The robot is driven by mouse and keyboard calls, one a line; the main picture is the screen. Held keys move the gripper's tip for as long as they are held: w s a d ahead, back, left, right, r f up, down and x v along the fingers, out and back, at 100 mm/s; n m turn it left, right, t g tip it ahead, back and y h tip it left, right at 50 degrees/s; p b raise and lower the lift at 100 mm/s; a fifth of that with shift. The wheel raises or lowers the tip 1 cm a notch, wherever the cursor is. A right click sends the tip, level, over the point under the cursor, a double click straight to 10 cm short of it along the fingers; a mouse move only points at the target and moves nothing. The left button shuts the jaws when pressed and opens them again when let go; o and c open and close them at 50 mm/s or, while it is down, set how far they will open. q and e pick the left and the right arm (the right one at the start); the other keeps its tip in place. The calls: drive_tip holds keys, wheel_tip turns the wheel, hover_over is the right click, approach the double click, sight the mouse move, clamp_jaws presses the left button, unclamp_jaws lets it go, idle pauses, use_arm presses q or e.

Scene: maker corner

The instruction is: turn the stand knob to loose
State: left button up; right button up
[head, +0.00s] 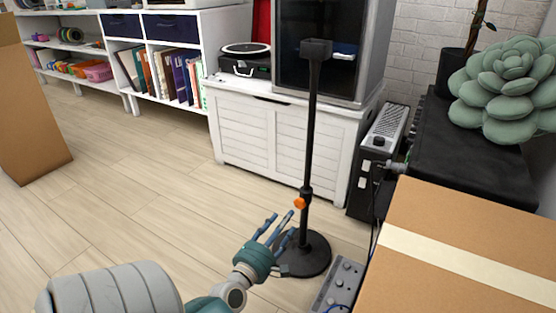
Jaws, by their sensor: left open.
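A black stand (312,120) rises upright from a round black base (309,256) on the floor, with a small block at its top. An orange knob (300,203) sits on a collar low on the pole, facing left toward me. Which setting the knob is in cannot be told. My left gripper (279,228) has blue fingers and a teal palm. It is open and empty, just below and left of the knob, its fingertips pointing up close to it. Whether a fingertip touches the knob is unclear. My right gripper is not in view.
A cardboard box (468,255) fills the lower right. A grey control box (342,284) with a blue cable lies beside the stand base. A white cabinet (275,137) and a black amplifier-like unit (377,155) stand behind.

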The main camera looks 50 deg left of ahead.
use_arm(q)
drive_tip(key=shift+v, duration=1.65)
